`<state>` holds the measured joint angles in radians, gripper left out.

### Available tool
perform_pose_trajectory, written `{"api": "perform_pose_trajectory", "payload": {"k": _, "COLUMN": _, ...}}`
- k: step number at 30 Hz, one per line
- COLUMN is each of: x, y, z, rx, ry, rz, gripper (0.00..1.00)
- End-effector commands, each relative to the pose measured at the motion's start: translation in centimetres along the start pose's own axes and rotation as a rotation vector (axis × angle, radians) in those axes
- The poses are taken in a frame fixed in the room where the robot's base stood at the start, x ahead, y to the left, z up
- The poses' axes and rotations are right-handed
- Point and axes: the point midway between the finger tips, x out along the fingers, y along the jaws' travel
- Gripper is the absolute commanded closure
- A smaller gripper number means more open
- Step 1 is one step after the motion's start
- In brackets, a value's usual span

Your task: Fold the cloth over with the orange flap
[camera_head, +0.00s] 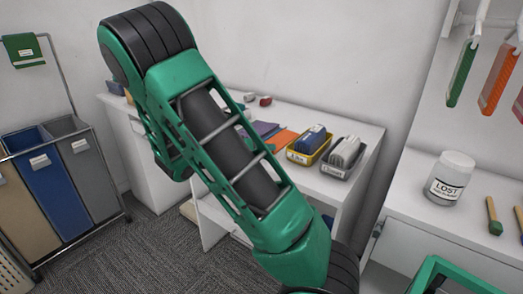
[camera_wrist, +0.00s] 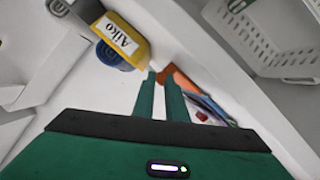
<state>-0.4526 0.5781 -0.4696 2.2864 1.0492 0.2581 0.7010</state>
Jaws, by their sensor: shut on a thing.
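The cloth shows on the white table beyond my arm in the head view, with a purple part (camera_head: 264,129) and an orange flap (camera_head: 281,141). Part of it is hidden behind my arm. In the wrist view the orange flap (camera_wrist: 184,80) lies at the tips of my gripper (camera_wrist: 161,80), beside the right finger. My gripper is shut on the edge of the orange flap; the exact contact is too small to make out. The gripper itself does not show in the head view.
A yellow bin labelled Aiko (camera_head: 298,157) stands right of the cloth, close to the fingers in the wrist view (camera_wrist: 135,52). A grey bin (camera_head: 328,170) stands beside it. Small red items (camera_head: 265,101) lie behind. A white basket (camera_wrist: 262,42) shows in the wrist view.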

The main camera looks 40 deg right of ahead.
Motion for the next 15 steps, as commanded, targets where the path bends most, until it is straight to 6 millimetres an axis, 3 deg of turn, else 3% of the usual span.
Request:
{"api": "perform_pose_trajectory", "payload": {"k": 2, "x": 0.78, "y": 0.8, "z": 0.74, "rx": -0.008, "ry": -0.021, "rz": 0.021, "gripper": 1.0}}
{"api": "perform_pose_trajectory", "payload": {"k": 3, "x": 0.77, "y": 0.78, "z": 0.76, "rx": -0.008, "ry": -0.021, "rz": 0.021, "gripper": 0.86}}
{"api": "perform_pose_trajectory", "payload": {"k": 5, "x": 0.75, "y": 0.74, "z": 0.74, "rx": -0.008, "ry": -0.021, "rz": 0.02, "gripper": 0.71}}
{"api": "perform_pose_trajectory", "payload": {"k": 6, "x": 0.74, "y": 0.71, "z": 0.7, "rx": -0.007, "ry": -0.02, "rz": 0.019, "gripper": 0.69}}
{"api": "perform_pose_trajectory", "payload": {"k": 15, "x": 0.57, "y": 0.49, "z": 0.38, "rx": -0.004, "ry": -0.012, "rz": 0.014, "gripper": 0.69}}
